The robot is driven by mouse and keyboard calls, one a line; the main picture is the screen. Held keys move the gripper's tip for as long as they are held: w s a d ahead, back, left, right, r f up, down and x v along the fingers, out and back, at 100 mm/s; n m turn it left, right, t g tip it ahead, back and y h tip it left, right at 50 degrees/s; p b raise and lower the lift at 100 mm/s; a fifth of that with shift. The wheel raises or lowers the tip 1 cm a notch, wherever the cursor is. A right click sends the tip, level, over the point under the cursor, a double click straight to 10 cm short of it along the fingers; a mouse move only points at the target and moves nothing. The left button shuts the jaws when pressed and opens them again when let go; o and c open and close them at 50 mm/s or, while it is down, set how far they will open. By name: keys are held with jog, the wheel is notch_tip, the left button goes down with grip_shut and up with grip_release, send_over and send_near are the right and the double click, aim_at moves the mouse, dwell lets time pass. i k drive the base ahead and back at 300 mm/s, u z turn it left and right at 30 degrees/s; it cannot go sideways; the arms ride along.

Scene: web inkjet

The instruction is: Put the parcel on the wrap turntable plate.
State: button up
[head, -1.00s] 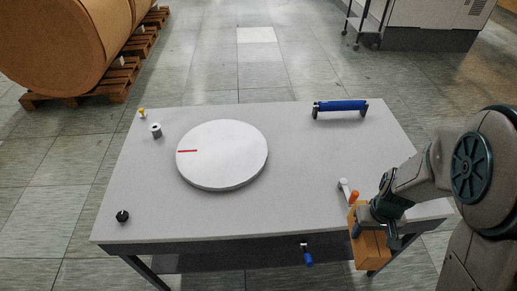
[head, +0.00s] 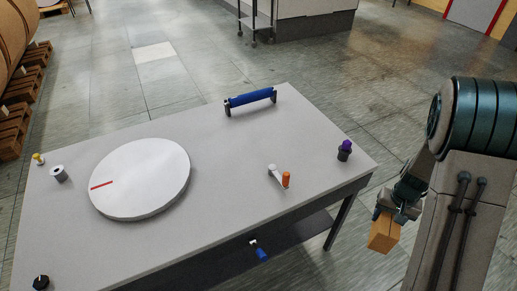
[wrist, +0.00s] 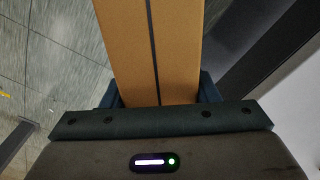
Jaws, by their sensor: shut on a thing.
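The parcel (head: 384,232) is a brown box, held by my gripper (head: 396,208) to the right of the table, out past its edge and above the floor. In the wrist view the parcel (wrist: 180,50) shows a dark line along its length, and blue fingers lie on both sides of it. The wrap turntable plate (head: 140,178) is a white disc with a red mark, on the left part of the table. The plate is bare and well apart from my gripper.
The grey table (head: 225,185) carries a blue roller (head: 250,97), an orange-handled crank (head: 285,179), a purple-topped knob (head: 345,150), a small spool (head: 59,173), a yellow knob (head: 38,158) and a black knob (head: 41,282). The table is clear between plate and crank.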

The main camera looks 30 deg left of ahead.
aim_at(132, 180)
jog(key=z, duration=1.4)
jog(key=k, duration=1.35)
jog(key=u, duration=2.1)
jog(key=i, duration=1)
